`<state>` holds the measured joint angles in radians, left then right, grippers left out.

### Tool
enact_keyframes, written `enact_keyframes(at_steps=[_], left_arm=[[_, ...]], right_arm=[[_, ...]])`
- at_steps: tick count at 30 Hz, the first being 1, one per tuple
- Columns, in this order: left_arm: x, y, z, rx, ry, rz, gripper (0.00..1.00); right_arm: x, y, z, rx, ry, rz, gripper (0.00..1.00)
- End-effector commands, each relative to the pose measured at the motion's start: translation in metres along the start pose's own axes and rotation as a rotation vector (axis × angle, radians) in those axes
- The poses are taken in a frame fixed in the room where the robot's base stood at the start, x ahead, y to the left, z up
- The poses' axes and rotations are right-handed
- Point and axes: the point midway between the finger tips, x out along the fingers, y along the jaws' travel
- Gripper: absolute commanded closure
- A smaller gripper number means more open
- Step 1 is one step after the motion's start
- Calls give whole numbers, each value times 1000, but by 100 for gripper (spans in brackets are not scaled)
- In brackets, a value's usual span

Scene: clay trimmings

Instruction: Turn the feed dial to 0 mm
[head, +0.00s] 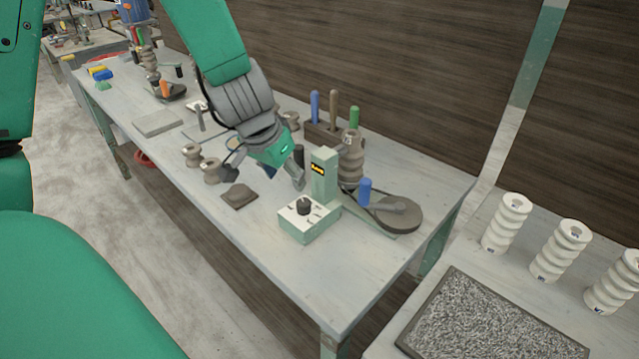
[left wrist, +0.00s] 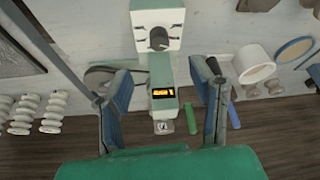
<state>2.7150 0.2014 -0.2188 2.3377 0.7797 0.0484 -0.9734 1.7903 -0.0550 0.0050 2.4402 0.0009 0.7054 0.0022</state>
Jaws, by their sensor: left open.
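The feed dial (head: 304,205) is a black knob on top of a pale green and white control box (head: 309,229). In the left wrist view the dial (left wrist: 158,39) is at the top, beyond the fingertips. Its markings are too small to read. A green post (head: 324,176) with a lit orange display stands behind the box; the display's figures are not legible. My left gripper (head: 284,172) is open and empty, just left of the post and behind the box, apart from the dial. In the left wrist view its fingers (left wrist: 165,82) frame the post. My right gripper is not in view.
A brown clay piece (head: 239,196) lies left of the box. The table front (head: 330,290) is clear.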

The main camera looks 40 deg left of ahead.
Motion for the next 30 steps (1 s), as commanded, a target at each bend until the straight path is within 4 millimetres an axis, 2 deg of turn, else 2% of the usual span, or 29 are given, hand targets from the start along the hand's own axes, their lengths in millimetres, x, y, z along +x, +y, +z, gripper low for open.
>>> enact_keyframes(at_steps=[2, 5, 21, 25, 30], left_arm=[[-6, 0, -7, -4, 13, 15, 50], [2, 1, -8, -4, 14, 21, 50], [108, 2, -9, -7, 14, 18, 50], [122, 2, -10, -3, 15, 17, 50], [130, 4, -10, -3, 16, 17, 50]], right_arm=[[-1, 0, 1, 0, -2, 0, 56], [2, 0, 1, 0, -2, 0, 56], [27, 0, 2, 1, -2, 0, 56], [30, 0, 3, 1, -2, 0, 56], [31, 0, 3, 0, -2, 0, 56]])
